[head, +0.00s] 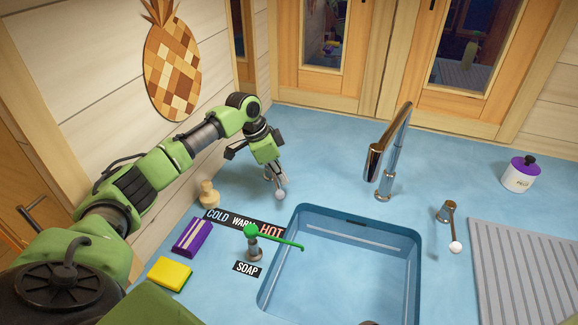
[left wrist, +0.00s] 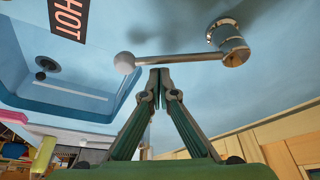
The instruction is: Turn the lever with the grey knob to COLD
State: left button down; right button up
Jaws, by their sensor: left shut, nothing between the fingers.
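The lever with the grey knob (head: 280,194) stands at the back of the blue counter, left of the tap; my left gripper hides much of it. In the left wrist view its knob (left wrist: 124,62), metal bar and round base (left wrist: 228,42) show clearly. The label strip reads COLD (head: 217,215), WARM (head: 243,221) and HOT (head: 271,230); the knob is nearest HOT. My left gripper (head: 273,182) is shut and empty. Its fingertips (left wrist: 160,72) are at the bar, between knob and base; I cannot tell whether they touch. My right gripper is not in view.
A green soap lever (head: 278,238) stands in front of the labels, beside the sink (head: 415,275). A tap (head: 383,165) rises behind the sink. A white-knobbed lever (head: 455,247) is at right. A purple block (head: 192,236), yellow sponge (head: 170,274) and wooden brush (head: 208,193) lie left.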

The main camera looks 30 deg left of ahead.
pick_arm(q)
jog(key=shift+s+a, duration=0.25)
jog(key=shift+s, duration=0.05)
jog(key=shift+f, duration=0.1)
jog(key=shift+w+d, duration=0.1)
jog(key=shift+w, duration=0.05)
